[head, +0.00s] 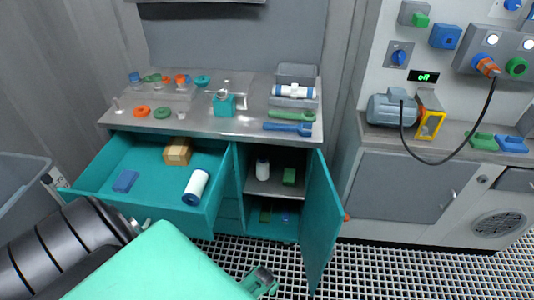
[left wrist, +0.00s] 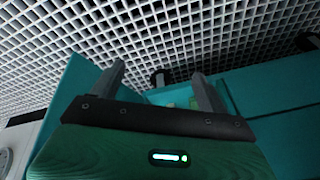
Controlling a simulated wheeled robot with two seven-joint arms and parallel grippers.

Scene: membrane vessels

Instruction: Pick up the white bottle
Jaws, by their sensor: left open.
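My left gripper (head: 264,281) is low in front of the cabinet, below and apart from the bottle. In the left wrist view its two fingers (left wrist: 158,70) are spread with nothing held between them. I cannot make out the bottle for sure in the left wrist view. My right gripper is in neither view.
The cabinet door (head: 320,220) stands open at the right of the shelf. A green box (head: 289,176) is beside the bottle. The open drawer (head: 140,190) at left holds a white cylinder (head: 195,187), a cardboard box (head: 178,151) and a blue block (head: 125,181).

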